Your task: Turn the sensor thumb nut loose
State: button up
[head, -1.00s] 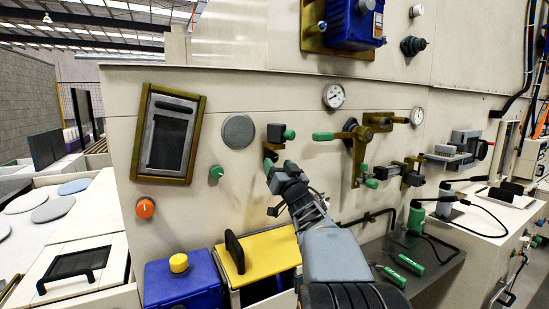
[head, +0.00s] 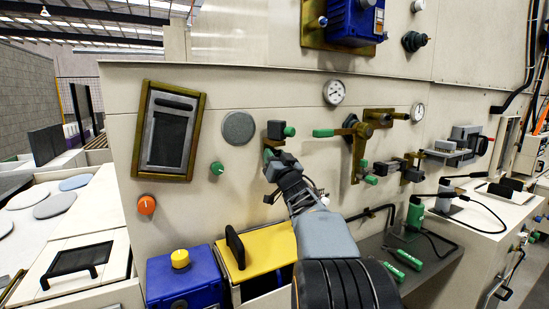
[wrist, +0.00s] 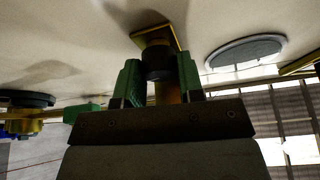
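The sensor (head: 275,130), a dark block with a green end, sits on a brass bracket on the beige panel. My gripper (head: 268,154) is just below it, reaching up from the lower right. In the wrist view, a dark round nut (wrist: 158,62) on a brass stem stands out from a brass plate. My gripper's green fingers (wrist: 158,84) lie on either side of it, very close to its sides. I cannot tell whether they touch it. The head view hides the nut behind my gripper.
A grey disc (head: 238,128) and a green knob (head: 217,168) are left of the sensor. A yellow-topped box (head: 265,252) and a blue box (head: 180,282) stand below.

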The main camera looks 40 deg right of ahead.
jog(key=c, duration=0.4)
jog(key=n, duration=0.1)
jog(key=n+y+b, duration=0.1)
jog(key=shift+d+f+n, duration=0.1)
jog(key=shift+f+n, duration=0.05)
jog(key=shift+n, duration=0.15)
jog(key=shift+o, duration=0.2)
jog(key=n+y, duration=0.2)
jog(key=n, duration=0.2)
jog(key=o, duration=0.9)
jog(key=b+v, duration=0.3)
jog(key=v, duration=1)
jog(key=shift+s+d+f, duration=0.1)
jog(key=shift+s+f, duration=0.1)
jog(key=shift+s, duration=0.15)
